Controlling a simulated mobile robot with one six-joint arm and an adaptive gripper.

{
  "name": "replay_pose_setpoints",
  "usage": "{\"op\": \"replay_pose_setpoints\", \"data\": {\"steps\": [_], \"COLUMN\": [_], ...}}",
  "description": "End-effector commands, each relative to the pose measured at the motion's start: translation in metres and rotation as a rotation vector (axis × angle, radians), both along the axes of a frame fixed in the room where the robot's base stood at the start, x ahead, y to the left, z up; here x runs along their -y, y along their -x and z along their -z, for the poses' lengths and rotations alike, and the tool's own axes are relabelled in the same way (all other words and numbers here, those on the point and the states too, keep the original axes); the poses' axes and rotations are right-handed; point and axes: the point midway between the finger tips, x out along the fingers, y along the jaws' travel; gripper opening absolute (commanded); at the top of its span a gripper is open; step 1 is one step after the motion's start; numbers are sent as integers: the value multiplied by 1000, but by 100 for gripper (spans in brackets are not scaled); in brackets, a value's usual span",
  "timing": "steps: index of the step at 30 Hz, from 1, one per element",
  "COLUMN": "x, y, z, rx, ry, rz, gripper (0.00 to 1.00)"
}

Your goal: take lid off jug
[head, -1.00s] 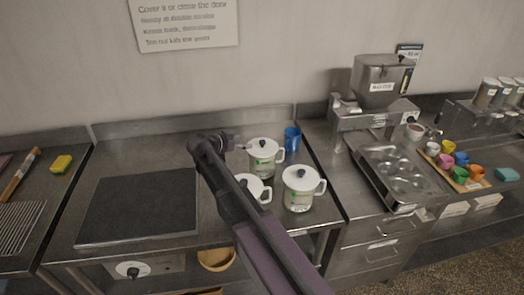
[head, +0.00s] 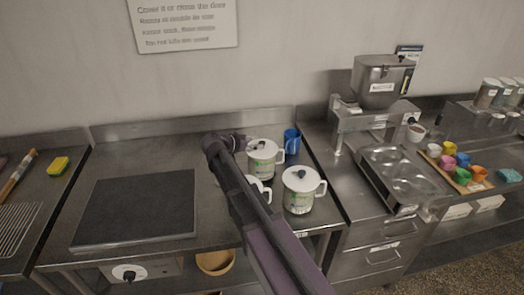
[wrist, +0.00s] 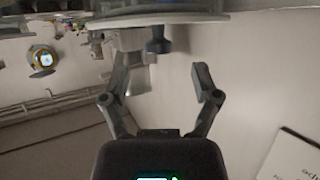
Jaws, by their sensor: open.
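Three white jugs with white lids and dark knobs stand close together in the head view: a back jug (head: 264,165), a front right jug (head: 298,198), and a front left jug (head: 266,189) mostly hidden behind my arm. In the wrist view my gripper (wrist: 160,65) is open and empty. A dark lid knob (wrist: 158,42) shows just beyond and between its fingertips, under a pale round lid (wrist: 195,17). In the head view my gripper is largely hidden by my arm, just left of the back jug. I cannot tell for certain which jug's lid the wrist view shows.
A blue cup (head: 292,141) stands behind the jugs. A dark flat plate (head: 135,209) lies on the counter to the left. A steel dispenser (head: 383,82) and a tray with hollows (head: 395,172) are to the right. The wall is close behind.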

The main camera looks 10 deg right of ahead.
Motion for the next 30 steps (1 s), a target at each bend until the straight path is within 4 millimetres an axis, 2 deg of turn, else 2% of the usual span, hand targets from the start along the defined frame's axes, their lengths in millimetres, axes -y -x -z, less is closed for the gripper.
{"op": "replay_pose_setpoints", "data": {"steps": [3,10,28,30], "x": [12,28,28,28], "y": [-6,-15,-15,-15], "z": [10,16,15,15], "rx": [-1,1,1,1], "ry": [0,0,0,0], "rz": [2,0,-2,-2], "gripper": [79,79,79,58]}}
